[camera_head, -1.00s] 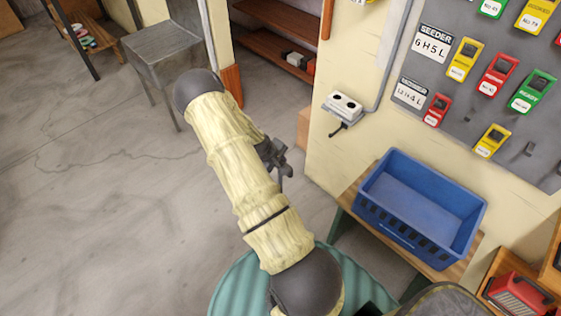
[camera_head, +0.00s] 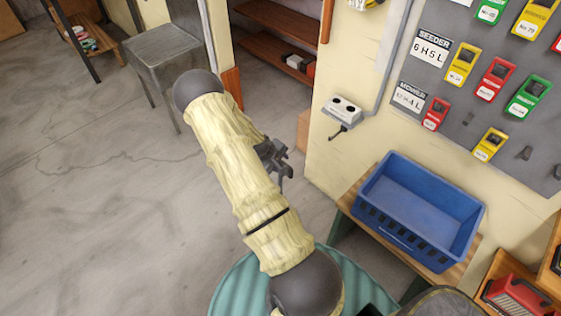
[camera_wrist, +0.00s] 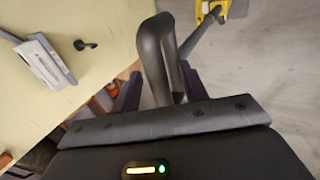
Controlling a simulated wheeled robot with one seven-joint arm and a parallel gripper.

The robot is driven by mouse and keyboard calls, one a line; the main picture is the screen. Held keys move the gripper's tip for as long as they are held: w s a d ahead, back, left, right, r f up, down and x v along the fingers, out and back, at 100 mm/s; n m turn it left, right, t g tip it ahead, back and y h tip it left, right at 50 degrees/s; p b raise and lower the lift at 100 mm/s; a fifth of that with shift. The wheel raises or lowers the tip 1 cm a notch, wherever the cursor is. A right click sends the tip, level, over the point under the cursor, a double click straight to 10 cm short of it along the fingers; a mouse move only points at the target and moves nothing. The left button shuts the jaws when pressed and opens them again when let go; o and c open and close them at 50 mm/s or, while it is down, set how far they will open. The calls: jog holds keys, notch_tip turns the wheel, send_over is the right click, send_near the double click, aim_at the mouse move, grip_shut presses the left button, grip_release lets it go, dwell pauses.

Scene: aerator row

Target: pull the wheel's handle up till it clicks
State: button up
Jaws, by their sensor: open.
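My gripper (camera_head: 274,158) is open, at the end of my pale, bark-textured arm, above the concrete floor. The wrist view also shows my gripper (camera_wrist: 160,85) from behind, with a dark finger on each side. A smooth dark grey loop (camera_wrist: 156,55) stands between the fingers in that view; I cannot tell whether it is a handle or a part of my gripper. No wheel can be made out in either view. Nothing is visibly gripped.
A blue crate (camera_head: 424,212) sits on a wooden bench by the cream wall. A socket box (camera_head: 341,110) is on the wall, beside a grey board (camera_head: 476,62) with several coloured tags. A grey metal table (camera_head: 163,48) stands at the back left. The floor left of my arm is clear.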

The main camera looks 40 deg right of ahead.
jog(key=p+v, duration=0.6)
jog(key=v, duration=0.3)
dwell(0.7)
dwell(0.4)
jog(key=s+a+r+m+t+y, duration=0.15)
jog(key=a+r+y, duration=0.25)
jog(key=a+r, duration=1.15)
jog(key=s+a+r+y, duration=0.1)
jog(key=s+a+r, duration=0.7)
jog(key=s+r, duration=0.2)
jog(key=shift+s+a+r+y, duration=0.25)
jog(key=shift+s+a+y, duration=0.1)
jog(key=shift+y, duration=0.05)
